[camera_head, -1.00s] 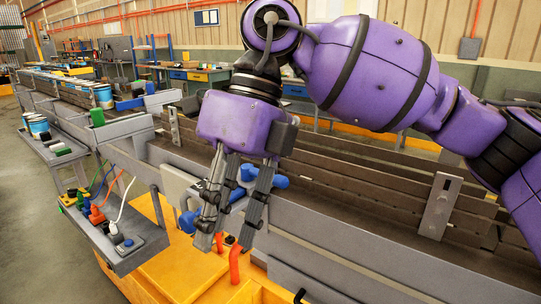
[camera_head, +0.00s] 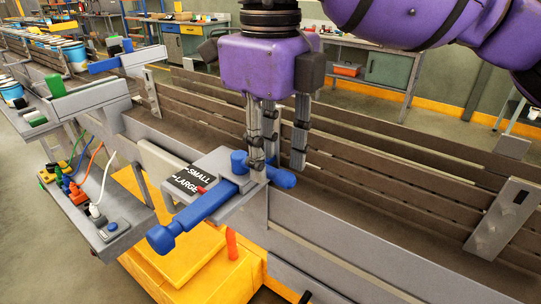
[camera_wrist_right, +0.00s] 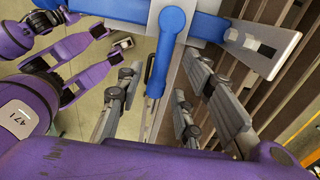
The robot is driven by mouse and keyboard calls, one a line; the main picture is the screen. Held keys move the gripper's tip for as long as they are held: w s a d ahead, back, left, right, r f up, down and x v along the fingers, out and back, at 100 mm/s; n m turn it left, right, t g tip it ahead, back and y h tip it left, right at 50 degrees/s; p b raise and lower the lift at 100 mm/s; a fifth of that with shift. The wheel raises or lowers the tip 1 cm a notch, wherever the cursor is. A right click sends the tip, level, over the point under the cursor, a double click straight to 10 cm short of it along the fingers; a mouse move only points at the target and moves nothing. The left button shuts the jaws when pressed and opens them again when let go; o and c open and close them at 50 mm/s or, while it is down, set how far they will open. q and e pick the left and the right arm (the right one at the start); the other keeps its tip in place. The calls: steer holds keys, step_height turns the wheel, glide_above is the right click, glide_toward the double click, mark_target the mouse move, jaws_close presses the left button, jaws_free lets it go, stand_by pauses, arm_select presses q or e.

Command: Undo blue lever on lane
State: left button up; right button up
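The blue lever (camera_head: 205,203) lies across a grey bracket plate on the lane's near rail, beside a black label reading SMALL and LARGE. Its long handle points to the lower left, with a knob at its near end. A blue crosspiece (camera_head: 283,179) sits at its far end. My right gripper (camera_head: 277,163) points down over the crosspiece end, fingers apart and nothing held. Whether a finger touches the blue part is unclear. In the right wrist view the blue lever (camera_wrist_right: 168,50) shows beyond and between the spread fingers (camera_wrist_right: 170,112).
The brown slatted lane (camera_head: 390,180) runs behind the lever between grey rails. A side shelf (camera_head: 120,215) with sockets and coloured cables stands at the left. A second blue lever (camera_head: 110,64) sits farther up the lane.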

steer(key=shift+f, duration=0.4)
arm_select(q)
steer(key=shift+w+r, duration=0.2)
steer(key=shift+w, duration=0.15)
arm_select(e)
jaws_close()
arm_select(q)
steer(key=shift+s+f, duration=0.2)
steer(key=shift+s, duration=0.1)
steer(key=shift+d, duration=0.15)
